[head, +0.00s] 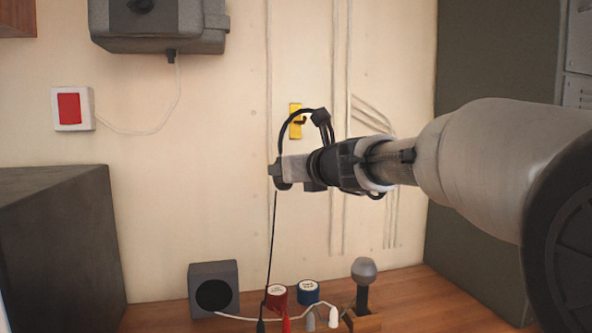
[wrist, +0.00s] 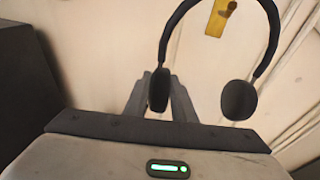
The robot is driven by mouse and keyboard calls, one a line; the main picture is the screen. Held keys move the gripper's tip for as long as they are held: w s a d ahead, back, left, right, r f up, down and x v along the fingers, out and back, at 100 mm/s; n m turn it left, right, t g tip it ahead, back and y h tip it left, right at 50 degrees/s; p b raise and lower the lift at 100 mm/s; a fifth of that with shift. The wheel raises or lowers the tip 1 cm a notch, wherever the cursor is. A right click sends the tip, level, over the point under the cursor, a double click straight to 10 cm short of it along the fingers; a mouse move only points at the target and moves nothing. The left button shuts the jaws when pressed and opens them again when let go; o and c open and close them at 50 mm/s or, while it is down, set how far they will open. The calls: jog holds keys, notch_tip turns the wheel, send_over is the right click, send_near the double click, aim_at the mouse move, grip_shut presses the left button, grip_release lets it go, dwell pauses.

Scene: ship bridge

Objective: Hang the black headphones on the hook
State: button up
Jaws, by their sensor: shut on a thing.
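The black headphones (head: 281,135) are held in front of the wall, with the band arched upward. My gripper (head: 285,171) is shut on one ear cup. In the wrist view the left ear cup (wrist: 158,90) sits between the fingers of my gripper (wrist: 160,85), and the right ear cup (wrist: 239,100) hangs free. A thin cable runs down from the held cup in the head view. The hook (head: 299,120) is on a yellow plate on the wall, behind the band in the head view. In the wrist view the hook (wrist: 228,9) shows inside the band's arc near the top edge.
Below, a wooden counter (head: 400,294) holds a grey speaker box (head: 213,289), red and blue spools (head: 308,291) and a knobbed lever (head: 364,272). A dark box (head: 60,245) stands at left. Wall conduits run beside the hook. A grey cabinet (head: 490,60) stands at right.

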jog(key=shift+w+a, duration=0.2)
jog(key=shift+w, duration=0.6)
jog(key=shift+w+a+f+p, duration=0.1)
jog(key=shift+w+p, duration=0.1)
jog(key=shift+w, duration=0.2)
jog(key=shift+w+a+p, duration=0.1)
jog(key=shift+w+p, duration=0.05)
jog(key=shift+w, duration=0.2)
dwell(0.9)
jog(key=shift+w+a+f, duration=0.1)
jog(key=shift+w+a, duration=0.05)
jog(key=shift+w, duration=0.3)
jog(key=shift+w, duration=0.1)
jog(key=shift+w+a+f, duration=0.2)
jog(key=shift+w+f, duration=0.3)
jog(key=shift+w, duration=0.15)
dwell(1.4)
dwell(0.5)
jog(key=o, duration=0.9)
jog(key=shift+o, duration=0.4)
jog(key=shift+f, duration=0.1)
